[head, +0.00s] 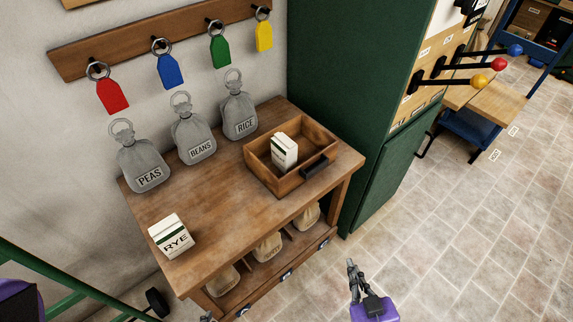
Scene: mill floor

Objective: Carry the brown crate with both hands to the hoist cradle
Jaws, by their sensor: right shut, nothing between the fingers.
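A brown wooden crate (262,167) with a dark handle on its front side sits on the wooden table, at the right end of the top. A white box (284,152) stands inside it. My right gripper (351,266) is shut and empty, over the floor in front of the table, below and right of the crate and apart from it. I cannot make out a hoist cradle for certain; a blue frame (561,52) shows partly at the top right corner.
The table (215,215) also holds grey sacks marked PEAS (142,165), BEANS (195,137) and RICE (240,112), and a RYE box (171,236). A tall green cabinet (350,75) stands against its right end. Coloured levers (480,80) stick out beyond it. Tiled floor at right is open.

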